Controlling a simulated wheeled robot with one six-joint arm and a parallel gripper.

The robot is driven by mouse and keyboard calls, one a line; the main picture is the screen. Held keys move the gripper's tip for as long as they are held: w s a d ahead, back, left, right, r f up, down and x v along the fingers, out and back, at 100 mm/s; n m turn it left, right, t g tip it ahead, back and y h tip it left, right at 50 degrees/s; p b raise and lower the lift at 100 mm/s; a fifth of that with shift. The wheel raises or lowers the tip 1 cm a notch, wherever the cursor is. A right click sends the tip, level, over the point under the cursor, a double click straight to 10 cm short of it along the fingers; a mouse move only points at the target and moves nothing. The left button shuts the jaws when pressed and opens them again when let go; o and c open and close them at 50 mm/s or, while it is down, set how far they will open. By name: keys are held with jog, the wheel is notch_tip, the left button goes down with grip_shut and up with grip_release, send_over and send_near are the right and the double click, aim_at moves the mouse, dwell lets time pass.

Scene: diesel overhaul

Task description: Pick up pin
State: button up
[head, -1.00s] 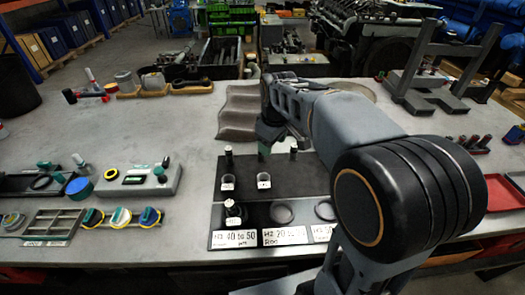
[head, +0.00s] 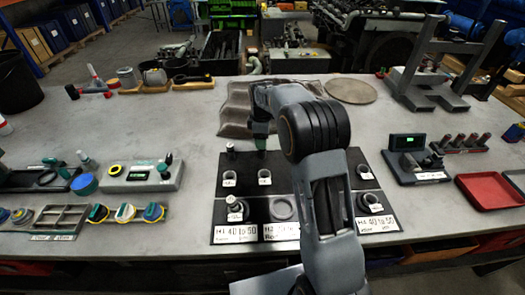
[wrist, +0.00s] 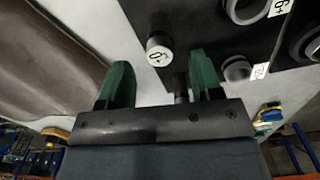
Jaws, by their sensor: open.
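My gripper (wrist: 161,80) is open, its two green fingers apart with nothing gripped. In the wrist view a dark upright pin (wrist: 158,48) with a round white label on its end shows between the fingertips and ahead of them. Another short dark post (wrist: 181,92) is partly hidden behind the gripper's bar, close to one finger. In the head view my gripper (head: 262,132) hangs at the back edge of the black board (head: 246,165). One pin (head: 231,150) stands at the board's back left corner. My arm covers the board's middle.
The board also bears rings (head: 283,208), white-labelled cups and a front left post (head: 235,207). A gauge stand (head: 407,165) and a red tray (head: 488,191) are at right. Bare bench shows left of the mat.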

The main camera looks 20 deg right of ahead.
aim_at(263, 151)
jog(key=shift+d+f+p, duration=0.15)
jog(key=shift+f+p, duration=0.5)
jog(key=shift+f, duration=2.75)
jog(key=shift+c, duration=0.2)
grip_shut()
